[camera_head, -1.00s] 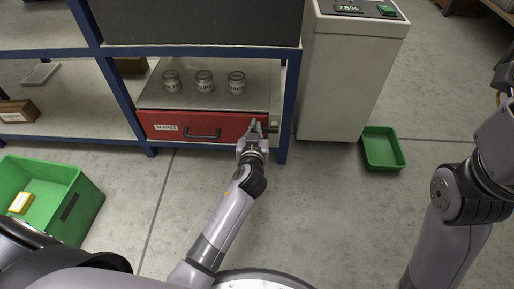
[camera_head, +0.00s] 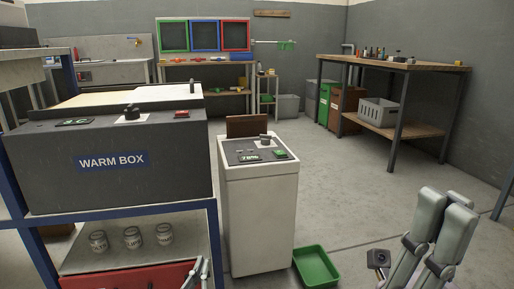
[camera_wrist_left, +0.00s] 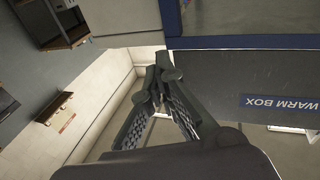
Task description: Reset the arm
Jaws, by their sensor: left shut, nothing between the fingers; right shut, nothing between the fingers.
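My left gripper (camera_head: 200,272) is at the bottom of the head view, in front of the right end of the red drawer (camera_head: 125,277). In the left wrist view, its dark ribbed fingers (camera_wrist_left: 157,82) come together at the tips with nothing between them. I cannot tell whether it touches the drawer front. My right gripper (camera_head: 446,212) is at the lower right of the head view, its grey fingers pointing up. It is shut and empty, over open floor. Most of both arms is out of the frame.
The warm box (camera_head: 110,175) stands above a shelf with several jars (camera_head: 132,238). A white cabinet (camera_head: 260,215) and a green bin (camera_head: 316,266) stand to its right. A wooden workbench (camera_head: 395,68) is at the back right. The floor between is clear.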

